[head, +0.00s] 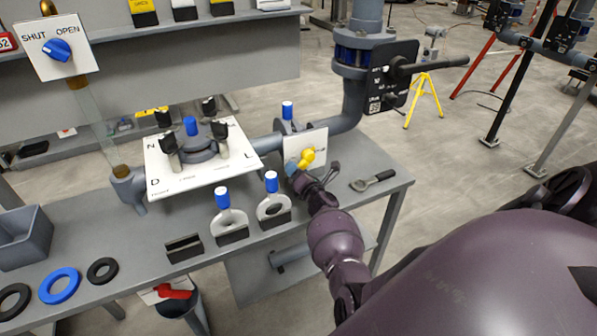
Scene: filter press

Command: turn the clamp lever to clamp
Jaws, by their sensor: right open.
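A long black lever (432,66) sticks out to the right from a dark plate (393,76) on the grey vertical pipe; the plate's small marks are too small to read. A yellow knob (307,157) sits on a small white plate (303,143) at the bench's right part; its label is mostly hidden. I cannot tell for sure which of the two is the clamp lever. My right gripper (305,173) is open, just below and in front of the yellow knob. I cannot tell whether its fingers touch the knob. My left gripper is out of view.
A white plate with black clamps (203,160) stands mid-bench. Two blue-topped rings (230,222) stand in front. A wrench (372,181) lies right of my gripper. A SHUT/OPEN blue knob (57,49) is upper left, a red handle (172,292) below the bench edge.

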